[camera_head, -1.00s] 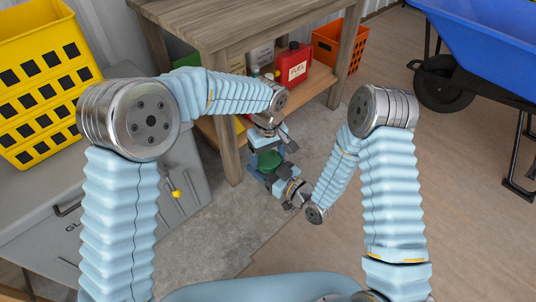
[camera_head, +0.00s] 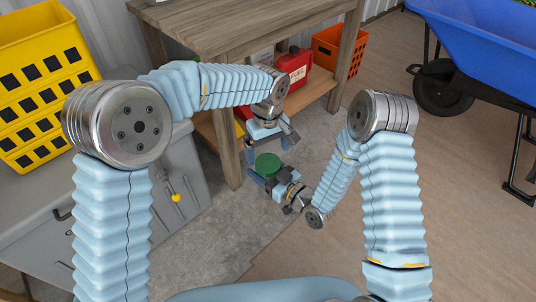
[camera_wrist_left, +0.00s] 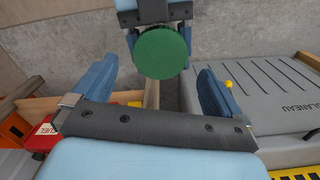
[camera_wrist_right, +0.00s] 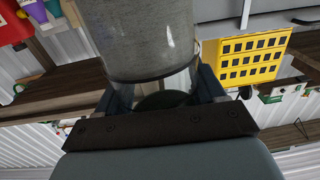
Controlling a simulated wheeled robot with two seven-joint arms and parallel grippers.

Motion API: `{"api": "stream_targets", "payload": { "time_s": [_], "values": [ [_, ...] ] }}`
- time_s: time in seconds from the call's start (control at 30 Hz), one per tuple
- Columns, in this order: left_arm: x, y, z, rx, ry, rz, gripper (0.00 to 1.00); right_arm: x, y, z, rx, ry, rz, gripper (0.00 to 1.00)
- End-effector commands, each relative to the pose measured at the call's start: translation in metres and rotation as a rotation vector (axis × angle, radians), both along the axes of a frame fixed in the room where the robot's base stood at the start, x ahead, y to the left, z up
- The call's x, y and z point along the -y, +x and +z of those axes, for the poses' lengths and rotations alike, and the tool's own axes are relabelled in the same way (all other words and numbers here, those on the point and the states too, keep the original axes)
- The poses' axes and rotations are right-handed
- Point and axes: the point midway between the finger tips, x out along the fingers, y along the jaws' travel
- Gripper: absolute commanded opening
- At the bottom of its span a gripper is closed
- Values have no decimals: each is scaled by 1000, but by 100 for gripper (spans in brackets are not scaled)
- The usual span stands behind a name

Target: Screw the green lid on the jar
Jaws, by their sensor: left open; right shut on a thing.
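The round green lid (camera_head: 268,163) sits on top of the jar, which my right gripper (camera_head: 268,181) holds. Its flat top also shows in the left wrist view (camera_wrist_left: 161,53). How tightly it sits cannot be told. The clear glass jar (camera_wrist_right: 145,38) is between the right gripper's fingers in the right wrist view; the head view mostly hides it. My left gripper (camera_head: 268,149) is open and empty, pointing down just above the lid. In the left wrist view its fingers (camera_wrist_left: 158,78) are spread wide, apart from the lid.
A wooden workbench (camera_head: 236,30) stands behind the grippers, its leg close to my left one. Its lower shelf holds a red fuel can (camera_head: 294,66) and an orange crate (camera_head: 328,45). A grey box (camera_head: 120,215) and yellow crates (camera_head: 35,75) are at left.

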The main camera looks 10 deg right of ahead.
Motion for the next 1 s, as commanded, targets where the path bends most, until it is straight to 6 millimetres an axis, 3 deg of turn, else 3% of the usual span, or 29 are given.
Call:
{"api": "stream_targets", "payload": {
  "time_s": [0.37,0.7,1.0],
  "values": [
    [0,0,3,-4,-1,-11,100,0,0,1,2,1,0,0],
    [0,0,33,-4,-1,-103,100,0,0,1,2,1,0,0],
    [0,0,36,0,1,-108,100,0,0,1,2,1,0,0]
  ]
}}
